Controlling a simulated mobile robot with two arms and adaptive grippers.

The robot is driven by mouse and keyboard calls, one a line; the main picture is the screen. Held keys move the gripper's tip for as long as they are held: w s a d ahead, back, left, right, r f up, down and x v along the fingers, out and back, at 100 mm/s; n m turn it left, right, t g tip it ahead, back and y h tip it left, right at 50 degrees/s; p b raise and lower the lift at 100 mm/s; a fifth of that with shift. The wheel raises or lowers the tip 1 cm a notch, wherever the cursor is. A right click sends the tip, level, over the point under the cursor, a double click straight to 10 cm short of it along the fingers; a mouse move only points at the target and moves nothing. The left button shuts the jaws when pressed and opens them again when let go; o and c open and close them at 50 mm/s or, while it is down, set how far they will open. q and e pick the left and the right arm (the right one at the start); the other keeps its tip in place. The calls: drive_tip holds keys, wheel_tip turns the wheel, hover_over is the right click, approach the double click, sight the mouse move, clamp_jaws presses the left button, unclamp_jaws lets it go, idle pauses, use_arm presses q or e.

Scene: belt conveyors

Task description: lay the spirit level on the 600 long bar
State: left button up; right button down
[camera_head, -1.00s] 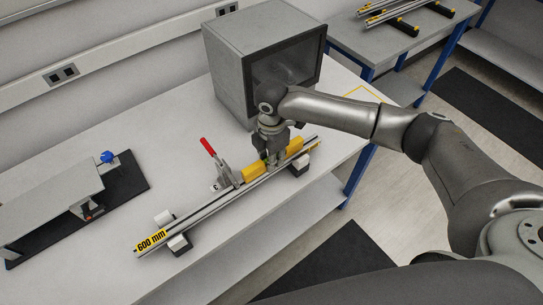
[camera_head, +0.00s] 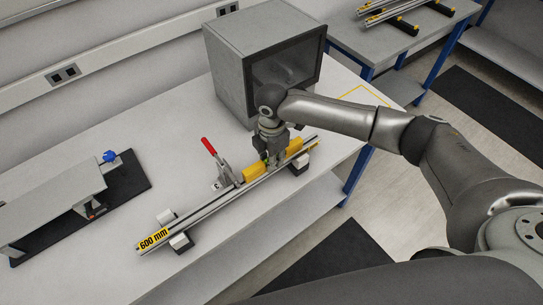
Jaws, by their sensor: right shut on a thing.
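The 600 mm bar (camera_head: 212,205) is a long metal profile with a yellow "600 mm" label at its near-left end. It rests on two supports on the white table. The yellow spirit level (camera_head: 255,173) lies along the bar's far-right half, at or very near its top; I cannot tell whether it touches. My right gripper (camera_head: 273,161) points down and is shut around the middle of the spirit level, hiding that part. My left gripper is not in view.
A red-handled toggle clamp (camera_head: 217,162) stands just behind the bar. A grey box-shaped machine (camera_head: 262,65) with a dark front stands behind my right gripper. A fixture with a blue knob (camera_head: 109,156) sits at the left. The table's front-left area is clear.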

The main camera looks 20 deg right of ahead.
drive_tip(key=c, duration=1.3)
unclamp_jaws()
drive_tip(key=shift+o, duration=0.2)
wheel_tip(320, 180, up, 12)
